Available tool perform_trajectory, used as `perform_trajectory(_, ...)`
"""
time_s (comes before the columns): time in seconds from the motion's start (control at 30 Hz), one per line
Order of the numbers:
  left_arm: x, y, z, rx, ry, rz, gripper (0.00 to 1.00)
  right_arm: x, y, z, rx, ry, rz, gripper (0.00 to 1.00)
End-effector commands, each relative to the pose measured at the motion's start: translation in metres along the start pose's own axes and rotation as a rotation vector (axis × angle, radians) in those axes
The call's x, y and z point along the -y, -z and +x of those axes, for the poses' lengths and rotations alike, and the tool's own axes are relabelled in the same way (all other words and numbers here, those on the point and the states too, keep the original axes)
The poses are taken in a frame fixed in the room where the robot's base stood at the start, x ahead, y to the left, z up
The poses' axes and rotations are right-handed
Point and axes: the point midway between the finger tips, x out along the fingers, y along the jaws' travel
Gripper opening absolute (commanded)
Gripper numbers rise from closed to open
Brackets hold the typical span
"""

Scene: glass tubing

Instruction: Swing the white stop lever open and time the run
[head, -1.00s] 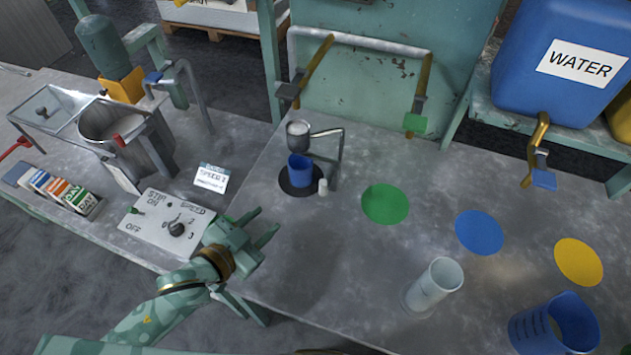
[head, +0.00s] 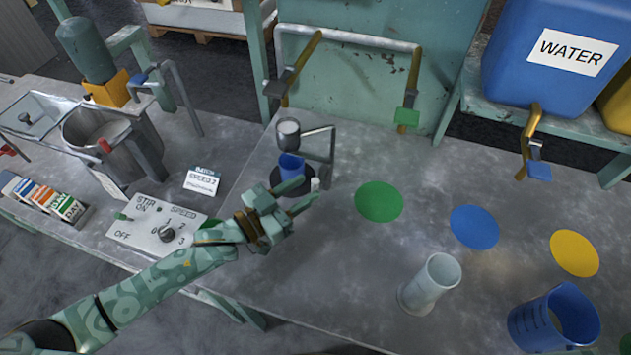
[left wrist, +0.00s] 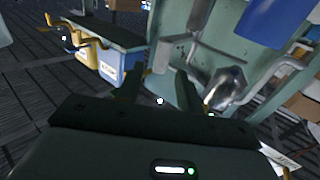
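A steel funnel cup (head: 288,130) is held by a bent pipe stand (head: 331,150) at the left of the grey bench. A blue cup (head: 290,165) stands below it on a black round base (head: 277,180). A small white piece (head: 315,184) shows beside the base, partly behind my fingers; I cannot tell for sure whether it is the stop lever. My left gripper (head: 308,194) is open and empty, its fingers pointing at the base and white piece. Its spread fingers also show in the left wrist view (left wrist: 158,88). My right gripper is not in view.
A STIR/SPEED control box (head: 158,228) and a batch card (head: 202,180) lie left of my arm. Green (head: 379,202), blue (head: 474,227) and yellow (head: 574,253) discs lie to the right. A clear cylinder (head: 430,284) and blue beaker (head: 553,325) stand in front.

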Motion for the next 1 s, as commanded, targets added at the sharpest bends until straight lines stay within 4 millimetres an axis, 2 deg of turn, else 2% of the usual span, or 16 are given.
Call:
perform_trajectory(0.1,-0.001,-0.001,0.022,-0.001,-0.001,0.000,0.37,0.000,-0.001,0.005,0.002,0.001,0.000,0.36)
perform_trajectory(0.2,0.000,-0.001,0.033,-0.001,0.000,-0.001,0.37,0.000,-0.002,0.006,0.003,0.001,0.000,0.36)
perform_trajectory(0.57,0.000,0.000,0.040,0.001,0.000,0.000,0.37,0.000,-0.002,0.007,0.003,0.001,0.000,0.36)
perform_trajectory(0.6,0.000,0.000,0.040,0.001,0.000,0.000,0.34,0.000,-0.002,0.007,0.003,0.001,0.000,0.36)
perform_trajectory(0.7,0.000,0.000,0.040,0.001,0.000,0.000,0.06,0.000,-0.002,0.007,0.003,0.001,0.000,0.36)
perform_trajectory(0.73,0.000,0.000,0.040,0.001,0.000,0.000,0.00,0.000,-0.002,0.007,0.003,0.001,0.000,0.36)
perform_trajectory(1.0,-0.002,0.000,0.041,0.000,0.013,-0.002,0.00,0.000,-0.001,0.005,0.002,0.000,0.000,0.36)
